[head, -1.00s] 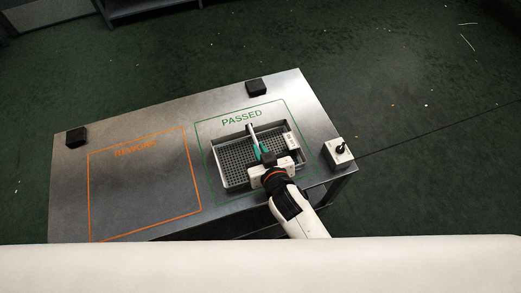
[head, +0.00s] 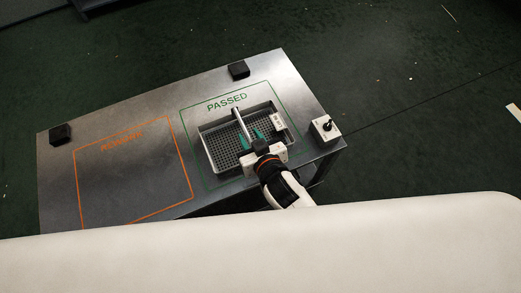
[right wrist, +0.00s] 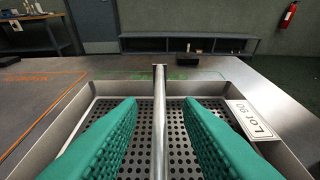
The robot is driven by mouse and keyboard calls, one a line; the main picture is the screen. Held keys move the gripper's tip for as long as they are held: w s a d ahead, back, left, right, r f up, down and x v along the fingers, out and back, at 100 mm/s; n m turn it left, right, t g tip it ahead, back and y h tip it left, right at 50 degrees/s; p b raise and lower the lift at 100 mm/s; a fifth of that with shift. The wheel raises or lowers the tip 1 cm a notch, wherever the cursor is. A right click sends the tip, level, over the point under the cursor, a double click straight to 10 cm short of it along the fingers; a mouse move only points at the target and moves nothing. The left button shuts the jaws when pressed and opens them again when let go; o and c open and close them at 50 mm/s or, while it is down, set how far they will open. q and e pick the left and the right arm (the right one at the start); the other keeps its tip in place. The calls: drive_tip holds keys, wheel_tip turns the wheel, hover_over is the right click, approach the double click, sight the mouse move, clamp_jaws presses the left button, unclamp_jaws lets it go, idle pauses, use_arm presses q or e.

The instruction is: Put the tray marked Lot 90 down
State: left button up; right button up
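The tray (head: 206,152) is a grey metal basket with a perforated floor and a bar handle (right wrist: 159,120) across its middle. Its white plate reads Lot 90 (right wrist: 252,120). It appears to rest level on the steel table, within the green PASSED outline (head: 227,102), close to the outline's right side. My right gripper (head: 250,138) is over the near part of the tray. Its green fingers (right wrist: 160,110) are spread on either side of the handle, with clear gaps to the bar. My left gripper is not in view.
An orange outlined area (head: 132,180) to the left on the table (head: 60,185) is empty. Black blocks (head: 238,69) stand along the table's far edge. A small box with a black knob or lever (head: 325,128) sits at the right edge, near the tray.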

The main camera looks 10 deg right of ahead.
drive_tip(key=v, duration=0.9)
drive_tip(key=shift+s+r+b, duration=0.15)
drive_tip(key=shift+s+b, duration=0.15)
drive_tip(key=shift+s, duration=0.05)
drive_tip(key=shift+d, duration=0.1)
